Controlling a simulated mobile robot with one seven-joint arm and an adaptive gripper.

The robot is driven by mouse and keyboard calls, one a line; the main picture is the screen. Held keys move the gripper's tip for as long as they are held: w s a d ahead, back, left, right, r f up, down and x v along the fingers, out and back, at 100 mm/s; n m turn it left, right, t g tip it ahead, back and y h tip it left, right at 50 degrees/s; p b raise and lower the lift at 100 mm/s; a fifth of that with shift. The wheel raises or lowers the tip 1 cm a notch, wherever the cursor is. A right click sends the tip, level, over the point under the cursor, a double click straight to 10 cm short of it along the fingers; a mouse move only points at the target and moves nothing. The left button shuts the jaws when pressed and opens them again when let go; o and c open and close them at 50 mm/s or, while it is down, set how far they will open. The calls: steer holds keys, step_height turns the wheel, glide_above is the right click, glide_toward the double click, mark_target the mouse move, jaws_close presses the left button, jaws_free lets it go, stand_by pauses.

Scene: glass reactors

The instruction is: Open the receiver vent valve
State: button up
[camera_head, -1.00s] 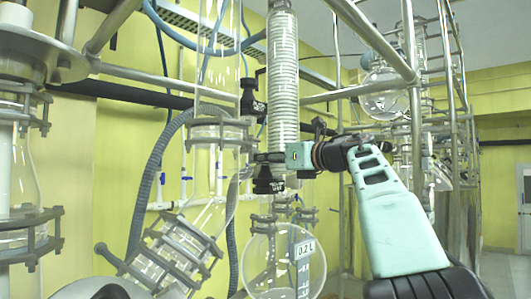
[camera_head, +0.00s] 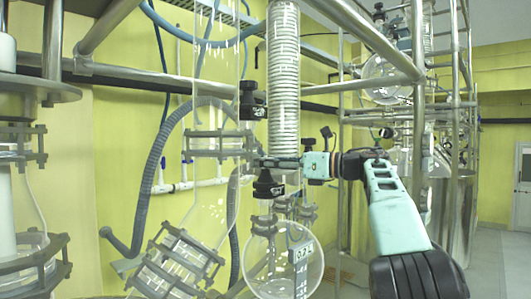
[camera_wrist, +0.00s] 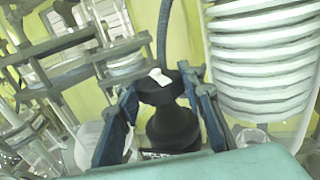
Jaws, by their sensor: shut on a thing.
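A black valve (camera_head: 267,185) sits at the top of the round glass receiver (camera_head: 283,265), just under the coiled glass column. In the wrist view the black valve body (camera_wrist: 173,130) stands upright, with a black knob (camera_wrist: 160,92) bearing a white mark on top. My gripper (camera_head: 262,162) reaches in from the right at the valve's top; its teal body is right of the column. In the wrist view my gripper (camera_wrist: 160,85) has one dark finger on each side of the knob and is shut on it. The exact finger contact is partly hidden.
The coiled column (camera_head: 284,75) rises right above the valve. Another black valve (camera_head: 252,100) is on the glass tubing up left. Clamped glass pipework (camera_head: 178,260) lies lower left. A metal frame rail (camera_head: 365,40) crosses above my arm. Open floor shows far right.

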steer(key=shift+r+n+g+y+p, duration=0.15)
steer(key=shift+n+g+p, duration=0.5)
steer(key=shift+p, duration=1)
steer(key=shift+n+g+y+p, duration=0.3)
steer(key=shift+g+p, duration=0.55)
steer(key=shift+p, duration=0.75)
steer(key=shift+f+p, duration=0.2)
steer(key=shift+p, duration=0.25)
steer(key=o, duration=1)
steer(key=shift+s+a, duration=0.1)
steer(key=shift+c, duration=0.2)
steer(key=shift+r, duration=0.1)
steer(key=s+d, duration=0.1)
steer(key=d, duration=0.7)
